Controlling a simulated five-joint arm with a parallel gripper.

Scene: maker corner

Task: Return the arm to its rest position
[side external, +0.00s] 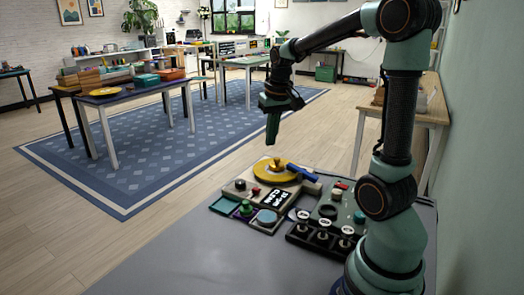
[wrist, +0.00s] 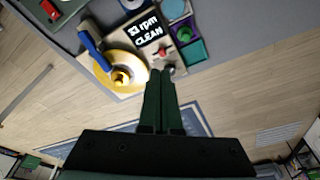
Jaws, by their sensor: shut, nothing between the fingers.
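My gripper (side external: 272,130) hangs from my raised arm, pointing down above the far edge of the grey table (side external: 150,262). Its dark green fingers are together with nothing between them; they also show in the wrist view (wrist: 160,75). Below it is a control panel with a yellow disc (side external: 268,172) that has a brass knob in its middle. A blue lever (side external: 302,173) lies at the disc's side. In the wrist view, the yellow disc (wrist: 132,80) is left of the fingertips, and a dark display (wrist: 146,30) reads "33 rpm CLEAN".
Beside the disc panel are a grey-green box (side external: 325,208) with red and green buttons and a dark block with several black-and-white knobs (side external: 321,236). A green wall (side external: 490,150) stands close on the right. The table's left front is bare, and the air around my gripper is free.

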